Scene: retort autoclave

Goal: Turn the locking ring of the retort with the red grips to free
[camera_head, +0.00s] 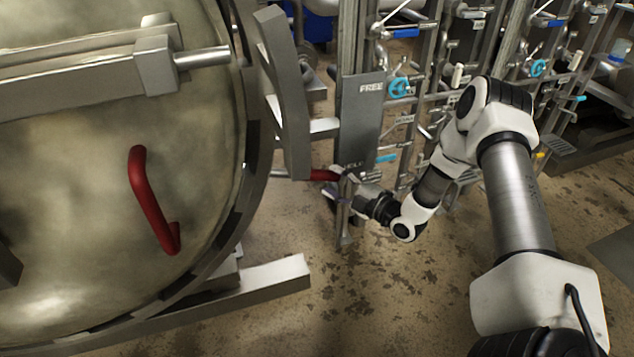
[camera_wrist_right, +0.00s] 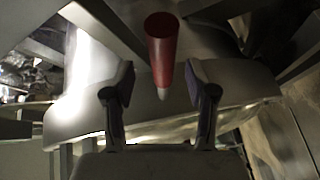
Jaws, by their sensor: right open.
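The retort's big round door (camera_head: 80,200) fills the left of the head view, with a dark metal locking ring (camera_head: 250,165) around its edge. A red grip (camera_head: 323,174) on a thin metal bar sticks out to the right of the ring. My right gripper (camera_head: 344,186) is at the end of this grip. In the right wrist view the red grip (camera_wrist_right: 162,48) points toward the camera, in line with the gap between the two open fingers (camera_wrist_right: 160,86). I cannot tell whether they touch it. My left gripper is out of view.
A grey plate (camera_head: 361,115) marked FREE at its top stands right of the ring, with partly hidden lettering lower down. A red handle (camera_head: 152,200) is on the door. Pipes with blue valve wheels (camera_head: 399,87) stand behind my arm. The floor (camera_head: 400,300) in front is clear.

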